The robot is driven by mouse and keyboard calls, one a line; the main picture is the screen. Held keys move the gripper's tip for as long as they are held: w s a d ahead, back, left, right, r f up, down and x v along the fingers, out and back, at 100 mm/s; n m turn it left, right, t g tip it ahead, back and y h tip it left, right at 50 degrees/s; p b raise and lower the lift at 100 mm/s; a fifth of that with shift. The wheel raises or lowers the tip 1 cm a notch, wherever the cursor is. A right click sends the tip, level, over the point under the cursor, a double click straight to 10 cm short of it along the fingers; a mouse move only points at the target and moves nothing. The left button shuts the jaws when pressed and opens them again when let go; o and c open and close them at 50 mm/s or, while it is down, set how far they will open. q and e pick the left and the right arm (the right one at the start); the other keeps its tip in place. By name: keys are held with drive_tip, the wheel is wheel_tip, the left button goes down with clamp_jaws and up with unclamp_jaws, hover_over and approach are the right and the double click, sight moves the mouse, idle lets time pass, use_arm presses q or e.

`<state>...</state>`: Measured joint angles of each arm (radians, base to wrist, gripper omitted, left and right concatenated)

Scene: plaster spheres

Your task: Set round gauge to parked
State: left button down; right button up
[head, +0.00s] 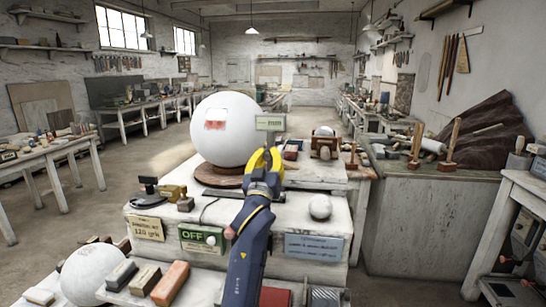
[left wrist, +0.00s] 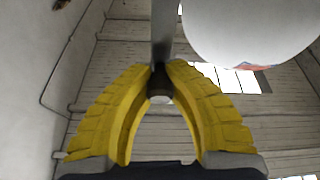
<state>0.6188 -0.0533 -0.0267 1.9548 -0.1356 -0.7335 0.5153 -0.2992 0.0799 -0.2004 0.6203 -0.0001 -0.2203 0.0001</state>
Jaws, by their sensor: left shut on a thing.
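My left gripper (head: 264,157) has yellow fingers and reaches up from the bottom of the head view, in front of the large white sphere (head: 226,130). Its fingers are shut on the dark knob (left wrist: 160,84) of a grey bar, which I take to be part of the round gauge (left wrist: 164,35). In the head view a small grey-green plate marked "mm" (head: 269,123) shows just above the fingertips. The gripper hides most of the gauge there. The sphere has a reddish patch and rests on a round brown base (head: 216,176). My right gripper is not in view.
A green "OFF" plate (head: 200,238), a yellowish label (head: 146,228) and a blue-grey plate (head: 313,246) line the bench front. Blocks (head: 170,283) and a white sphere (head: 94,275) lie lower left.

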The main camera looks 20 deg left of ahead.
use_arm(q)
drive_tip(key=shift+s+d+r, duration=0.1)
drive_tip(key=shift+d+r, duration=0.1)
drive_tip(key=shift+r, duration=0.15)
drive_tip(key=c, duration=1.5)
unclamp_jaws()
drive_tip(key=shift+d, duration=0.15)
drive_tip(key=o, duration=0.4)
drive_tip(key=shift+f, duration=0.15)
drive_tip(key=shift+c, duration=0.2)
drive_tip(key=shift+f, duration=0.1)
drive_tip(key=v, duration=1.2)
